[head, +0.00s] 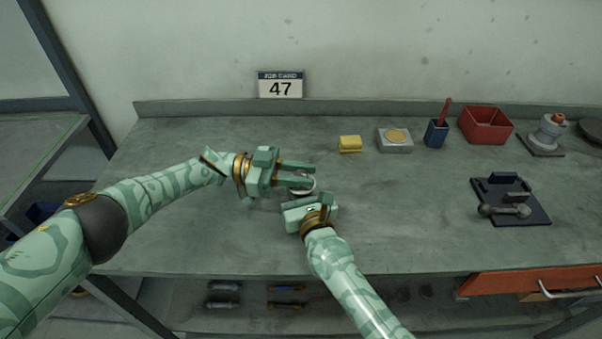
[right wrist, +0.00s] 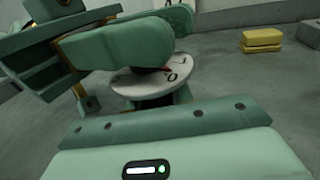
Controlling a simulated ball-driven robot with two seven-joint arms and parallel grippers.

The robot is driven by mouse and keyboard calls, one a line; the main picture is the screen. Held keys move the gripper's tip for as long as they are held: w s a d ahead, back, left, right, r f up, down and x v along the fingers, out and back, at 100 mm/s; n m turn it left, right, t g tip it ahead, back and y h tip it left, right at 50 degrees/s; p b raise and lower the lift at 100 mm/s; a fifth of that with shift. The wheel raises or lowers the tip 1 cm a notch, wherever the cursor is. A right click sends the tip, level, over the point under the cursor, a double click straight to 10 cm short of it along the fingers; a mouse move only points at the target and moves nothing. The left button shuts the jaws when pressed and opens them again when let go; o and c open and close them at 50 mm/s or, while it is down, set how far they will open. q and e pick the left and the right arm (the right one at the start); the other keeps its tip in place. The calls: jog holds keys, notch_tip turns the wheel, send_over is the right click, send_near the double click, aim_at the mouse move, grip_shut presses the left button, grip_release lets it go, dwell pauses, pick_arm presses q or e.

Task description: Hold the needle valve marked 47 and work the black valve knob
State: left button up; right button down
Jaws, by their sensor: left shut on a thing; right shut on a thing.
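The needle valve stands between my two grippers on the bench, mostly hidden by them; its pale round dial (head: 302,186) shows in the head view. In the right wrist view the dial (right wrist: 150,84) carries dark marks and a red mark. A dark part, seemingly the black knob (right wrist: 152,69), shows just above the dial, under the left fingers. My left gripper (head: 298,173) comes in from the left and is shut on the knob. My right gripper (head: 299,196) comes from the front, low, and is shut on the valve's body, whose grip is largely hidden.
A yellow sponge (head: 350,144), a grey block with a tan disc (head: 395,140), a blue cup (head: 436,133) and a red bin (head: 486,125) stand along the back. A dark plate with a metal fitting (head: 512,200) lies at right. The bench between is clear.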

pick_arm(q)
jog(key=shift+f, duration=0.15)
jog(key=o, duration=1)
jog(key=shift+a, duration=0.15)
jog(key=a, duration=0.5)
jog(key=w+a, duration=0.1)
jog(key=a, duration=0.1)
jog(key=shift+w+a, duration=0.1)
jog(key=shift+a, duration=0.05)
